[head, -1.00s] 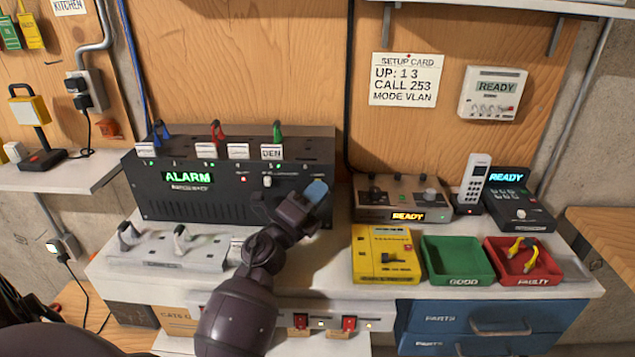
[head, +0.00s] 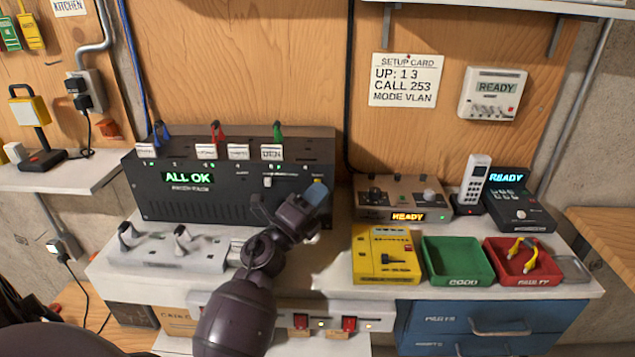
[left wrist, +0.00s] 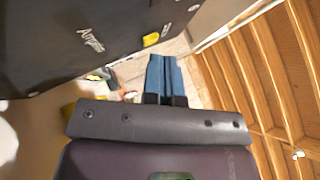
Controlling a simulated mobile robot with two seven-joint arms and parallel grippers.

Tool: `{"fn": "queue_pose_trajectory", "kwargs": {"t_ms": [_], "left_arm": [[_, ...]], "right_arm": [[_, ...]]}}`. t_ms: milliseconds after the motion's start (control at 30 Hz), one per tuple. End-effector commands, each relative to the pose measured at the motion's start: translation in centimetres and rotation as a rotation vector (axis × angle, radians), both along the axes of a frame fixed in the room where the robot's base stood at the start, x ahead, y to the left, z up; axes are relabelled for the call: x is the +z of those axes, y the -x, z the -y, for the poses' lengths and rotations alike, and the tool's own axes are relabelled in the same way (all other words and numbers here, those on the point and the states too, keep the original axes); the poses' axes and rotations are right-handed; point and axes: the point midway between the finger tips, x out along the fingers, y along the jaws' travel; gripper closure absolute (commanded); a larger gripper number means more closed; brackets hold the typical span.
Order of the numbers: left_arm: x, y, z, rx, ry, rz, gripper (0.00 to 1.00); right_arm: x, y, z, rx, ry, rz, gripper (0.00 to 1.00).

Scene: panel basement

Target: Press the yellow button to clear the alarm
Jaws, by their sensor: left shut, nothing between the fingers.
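The black panel box (head: 225,205) stands on the bench, and its green display (head: 188,177) reads "ALL OK". The small yellow button (head: 317,182) is at the right end of its front, partly hidden behind my left gripper (head: 317,193). In the left wrist view the yellow button (left wrist: 151,39) shows on the dark face, just beyond and left of the blue fingertips. My left gripper's fingers (left wrist: 165,65) are together and empty. There appears to be a small gap between them and the button. My right gripper is not in view.
A yellow device (head: 387,240), green tray (head: 430,275) and red tray (head: 560,262) sit in front. A pale switch strip (head: 165,248) lies at left.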

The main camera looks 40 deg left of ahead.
Motion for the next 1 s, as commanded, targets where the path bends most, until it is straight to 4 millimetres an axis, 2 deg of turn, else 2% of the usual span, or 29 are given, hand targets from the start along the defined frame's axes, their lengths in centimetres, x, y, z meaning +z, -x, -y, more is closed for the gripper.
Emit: {"fn": "queue_pose_trajectory", "kwargs": {"t_ms": [533,1000], "left_arm": [[0.0,0.9,0.5,0.0,0.001,0.0,1.0],[0.0,4.1,2.5,-0.001,0.002,0.0,1.0]], "right_arm": [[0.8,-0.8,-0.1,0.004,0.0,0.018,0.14],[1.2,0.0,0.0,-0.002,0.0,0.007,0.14]]}}
